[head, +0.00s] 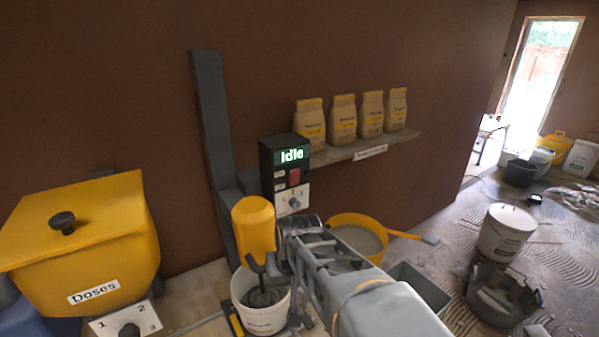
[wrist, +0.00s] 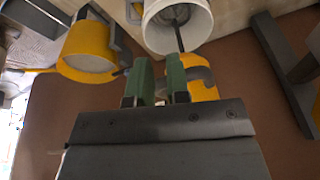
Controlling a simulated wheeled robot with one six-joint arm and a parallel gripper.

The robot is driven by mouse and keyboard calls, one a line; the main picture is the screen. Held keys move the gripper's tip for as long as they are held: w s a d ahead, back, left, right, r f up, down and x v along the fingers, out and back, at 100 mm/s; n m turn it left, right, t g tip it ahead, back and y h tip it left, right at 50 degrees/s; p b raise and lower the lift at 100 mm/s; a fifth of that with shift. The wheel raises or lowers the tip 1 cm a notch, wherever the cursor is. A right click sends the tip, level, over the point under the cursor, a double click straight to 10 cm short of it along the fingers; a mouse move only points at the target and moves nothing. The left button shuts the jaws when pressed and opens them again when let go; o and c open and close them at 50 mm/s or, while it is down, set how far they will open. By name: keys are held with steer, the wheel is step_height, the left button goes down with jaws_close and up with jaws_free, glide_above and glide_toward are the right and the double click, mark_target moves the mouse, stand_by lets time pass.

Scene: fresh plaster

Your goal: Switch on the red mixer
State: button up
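The mixer has a yellow body (head: 254,224), not red, and hangs with its shaft in a white bucket (head: 265,314) of grey mix. A dark control box (head: 267,160) on the wall behind shows "Idle" and carries a red switch (head: 294,178) above a dial.
A yellow tub (head: 345,222) stands right of the mixer. A shelf (head: 345,155) with several paper bags is right of the control box. A yellow "Doses" bin (head: 105,237) is at left, with a numbered dial plate (head: 112,322) below. A grey post (head: 212,130) rises beside the mixer.

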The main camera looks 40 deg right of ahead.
steer(key=w+d+r+m+t, duration=0.1)
steer(key=w+d+r+m, duration=0.1)
steer(key=d, duration=0.3)
steer(key=w+d+r+m+t+p, duration=0.1)
steer(key=w+d+r+m+t, duration=0.1)
steer(key=d+r+m, duration=0.3)
steer(key=w+d+r+m+t+p, duration=0.1)
steer(key=w+d+r+m, duration=0.2)
steer(key=d, duration=0.3)
steer(key=shift+d+r+m, duration=0.15)
steer(key=shift+d+m, duration=0.2)
steer(key=shift+m, duration=0.25)
jaws_close()
steer(key=w+d+r+m+t, duration=0.2)
steer(key=w+r+m+t, duration=0.1)
steer(key=r, duration=0.2)
steer(key=shift+w+r+m, duration=0.15)
steer(key=shift+r+m, duration=0.15)
steer(key=p, duration=0.3)
glide_toward(295, 177)
step_height(295, 177, down, 4)
steer(key=w, duration=0.3)
steer(key=shift+w+d+p, duration=0.1)
steer(key=shift+w+p, duration=0.35)
steer(key=shift+w, duration=0.5)
